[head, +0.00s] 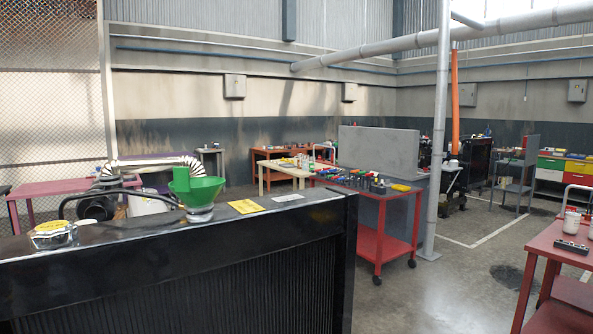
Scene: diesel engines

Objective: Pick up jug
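I cannot clearly make out a jug. A green funnel-shaped vessel (197,191) with a wide rim stands on a silvery round base on top of the black radiator-like unit (180,285) in front of me. Small white containers (571,222) stand on the red table at the right edge; they are too small to tell whether one is a jug. A larger white container (150,204) is partly hidden behind the black unit. Neither of my grippers is in view.
A silver part with a yellow top (52,234) and a yellow card (246,206) lie on the black unit. A red cart (385,257) with tools stands beyond it. A grey pole (437,150) rises behind. The floor between the cart and right red table (556,248) is clear.

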